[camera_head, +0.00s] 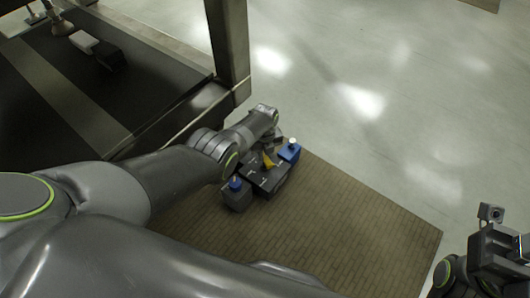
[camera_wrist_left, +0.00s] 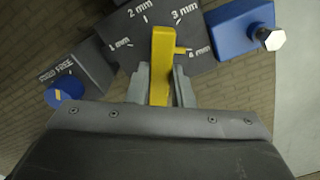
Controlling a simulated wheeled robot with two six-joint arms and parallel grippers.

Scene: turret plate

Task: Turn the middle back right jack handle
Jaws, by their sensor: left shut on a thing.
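The yellow jack handle (camera_wrist_left: 161,62) stands over a dark plate (camera_wrist_left: 200,58) marked 1 mm, 2 mm, 3 mm and 4 mm in the left wrist view. Its side pin lies by the 4 mm mark. My left gripper (camera_wrist_left: 161,88) is shut on the handle, one finger on each side. In the head view the handle (camera_head: 268,160) shows small at the tip of my left gripper (camera_head: 266,150), partly covered by the arm. My right gripper (camera_head: 490,213) is at the lower right edge, far from the handle; its fingers are not clear.
A blue block with a silver hex head (camera_wrist_left: 270,38) sits right of the plate. A dark block marked FREE with a blue knob (camera_wrist_left: 65,90) sits left. A brown brick-pattern mat (camera_head: 330,225) lies below. A dark frame post (camera_head: 228,45) stands behind; grey floor is open at right.

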